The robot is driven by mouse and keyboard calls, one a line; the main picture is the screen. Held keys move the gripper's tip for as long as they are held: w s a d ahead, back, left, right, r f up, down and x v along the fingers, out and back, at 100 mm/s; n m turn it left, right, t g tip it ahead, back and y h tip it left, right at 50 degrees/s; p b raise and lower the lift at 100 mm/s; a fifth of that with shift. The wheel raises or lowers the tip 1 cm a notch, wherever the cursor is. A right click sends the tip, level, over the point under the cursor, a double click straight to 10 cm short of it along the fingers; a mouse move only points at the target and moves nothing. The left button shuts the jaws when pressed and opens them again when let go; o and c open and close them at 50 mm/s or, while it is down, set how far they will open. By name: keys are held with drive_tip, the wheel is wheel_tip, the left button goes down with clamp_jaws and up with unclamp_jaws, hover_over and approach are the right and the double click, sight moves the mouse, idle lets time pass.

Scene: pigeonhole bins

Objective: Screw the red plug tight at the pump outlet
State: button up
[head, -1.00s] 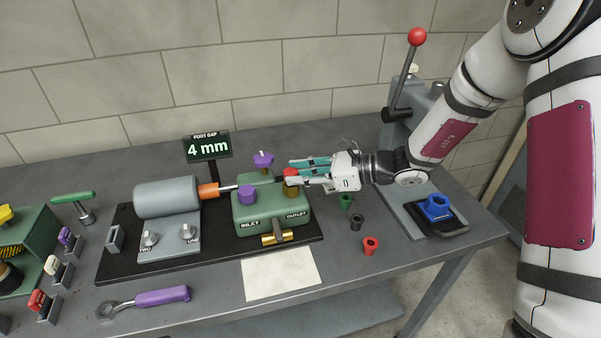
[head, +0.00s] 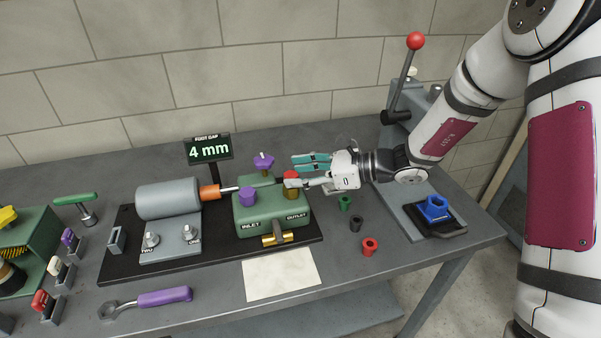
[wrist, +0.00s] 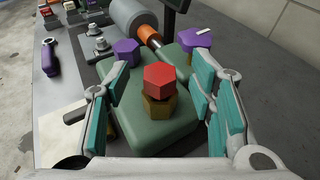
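The red plug (head: 291,176) sits upright on the brass outlet fitting (head: 291,192) of the green pump block (head: 262,213), above the OUTLET label. In the wrist view the red hexagonal plug (wrist: 159,78) stands on the brass hexagon (wrist: 159,106); I cannot tell how tightly it is seated. My gripper (head: 297,172) reaches in from the right at the plug's height. Its teal-padded fingers are spread on either side of the plug, with clear gaps in the wrist view, and hold nothing.
Purple plugs (head: 247,196) (head: 264,161) stand at the block's left and back. A motor (head: 167,197) lies left, below a "4 mm" display (head: 208,149). Loose green (head: 345,203), black (head: 355,222) and red (head: 369,246) pieces lie right. A purple-handled wrench (head: 164,297) lies in front.

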drive_tip(key=shift+d, duration=0.1)
drive_tip(key=p+v, duration=0.1)
drive_tip(key=v, duration=0.3)
drive_tip(key=shift+s+d+r+p, duration=0.15)
drive_tip(key=shift+d+p, duration=0.15)
drive_tip(key=shift+d, duration=0.05)
idle(0.3)
